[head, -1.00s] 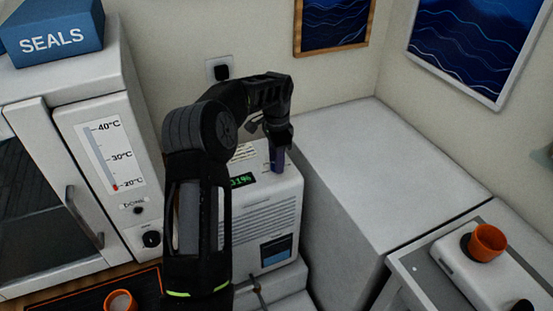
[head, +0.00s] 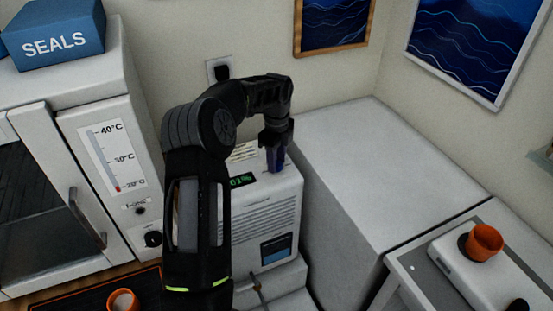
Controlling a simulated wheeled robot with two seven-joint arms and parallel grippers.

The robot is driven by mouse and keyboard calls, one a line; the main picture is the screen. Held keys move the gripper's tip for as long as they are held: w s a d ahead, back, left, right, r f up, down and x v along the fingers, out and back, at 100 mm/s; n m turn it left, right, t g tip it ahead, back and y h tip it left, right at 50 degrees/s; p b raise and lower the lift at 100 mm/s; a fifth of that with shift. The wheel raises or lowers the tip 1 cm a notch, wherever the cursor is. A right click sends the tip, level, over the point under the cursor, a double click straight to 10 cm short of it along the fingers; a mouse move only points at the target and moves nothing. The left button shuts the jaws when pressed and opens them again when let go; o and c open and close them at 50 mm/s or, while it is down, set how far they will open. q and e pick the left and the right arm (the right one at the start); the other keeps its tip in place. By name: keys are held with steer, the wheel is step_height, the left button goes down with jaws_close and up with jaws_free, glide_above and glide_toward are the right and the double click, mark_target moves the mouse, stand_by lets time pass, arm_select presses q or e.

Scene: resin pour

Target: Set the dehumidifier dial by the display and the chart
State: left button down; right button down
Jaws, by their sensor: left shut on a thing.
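The white dehumidifier (head: 268,222) stands in the middle, partly behind my left arm. Its small green display (head: 242,180) reads something like "61%", with its left end close to the arm's edge and the digits blurred. A pale printed label, likely the chart (head: 243,152), lies behind the display; its text is too small to read and my arm covers part of it. My left gripper (head: 276,162) points down on the dehumidifier's top, right of the display. It is shut on the dial, which its fingers hide. My right gripper is out of view.
A white oven with a thermometer scale (head: 108,158) and a blue SEALS box (head: 52,35) is at left. A bare white cabinet (head: 390,170) stands at right. Orange cups sit on a white device (head: 485,243) and at the lower left (head: 122,301). A plug (head: 221,72) is in the wall.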

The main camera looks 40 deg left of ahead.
arm_select(q)
steer(key=shift+m, duration=1.7)
steer(key=c, duration=1)
jaws_free()
steer(key=shift+o, duration=0.2)
steer(key=shift+r, duration=0.15)
step_height(320, 180, up, 8)
steer(key=shift+f+b, duration=0.2)
steer(key=shift+b, duration=0.3)
